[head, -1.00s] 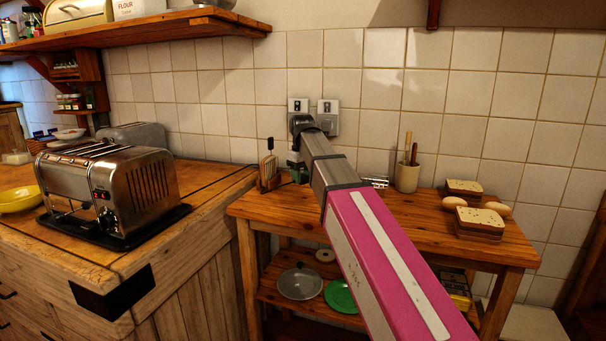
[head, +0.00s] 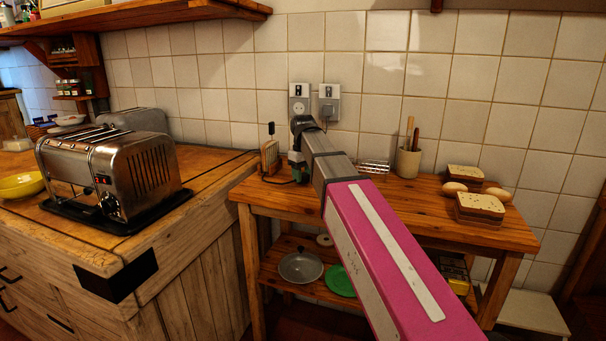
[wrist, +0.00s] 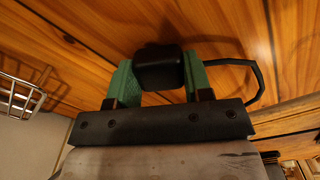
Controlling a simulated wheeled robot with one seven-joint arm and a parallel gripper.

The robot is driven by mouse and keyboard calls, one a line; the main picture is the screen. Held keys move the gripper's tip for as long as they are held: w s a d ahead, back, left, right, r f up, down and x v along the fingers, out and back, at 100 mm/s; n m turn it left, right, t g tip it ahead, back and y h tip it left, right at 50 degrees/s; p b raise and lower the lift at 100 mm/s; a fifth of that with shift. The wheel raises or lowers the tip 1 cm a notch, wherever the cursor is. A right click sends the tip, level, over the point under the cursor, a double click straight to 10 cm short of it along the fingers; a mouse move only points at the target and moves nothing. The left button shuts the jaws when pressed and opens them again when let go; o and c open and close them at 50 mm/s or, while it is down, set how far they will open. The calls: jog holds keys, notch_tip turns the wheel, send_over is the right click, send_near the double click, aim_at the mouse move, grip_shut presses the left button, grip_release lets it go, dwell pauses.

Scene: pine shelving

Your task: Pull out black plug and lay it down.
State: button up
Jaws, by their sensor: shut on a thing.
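The black plug (wrist: 160,68) sits between the two green fingers of my gripper (wrist: 158,80), which are shut on it. In the wrist view the plug is over the wooden tabletop; whether it touches the wood I cannot tell. Its black cable (wrist: 250,75) loops away to the right. In the head view my gripper (head: 297,170) is low over the wooden table (head: 390,200), below the sockets and mostly hidden by my arm. The left wall socket (head: 300,100) has nothing in it. The right wall socket (head: 328,103) has something dark plugged in.
Bread (head: 480,207) and eggs are at the table's right. A toaster (head: 110,178) stands on the left counter.

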jog(key=o, duration=1.3)
jog(key=shift+c, duration=0.2)
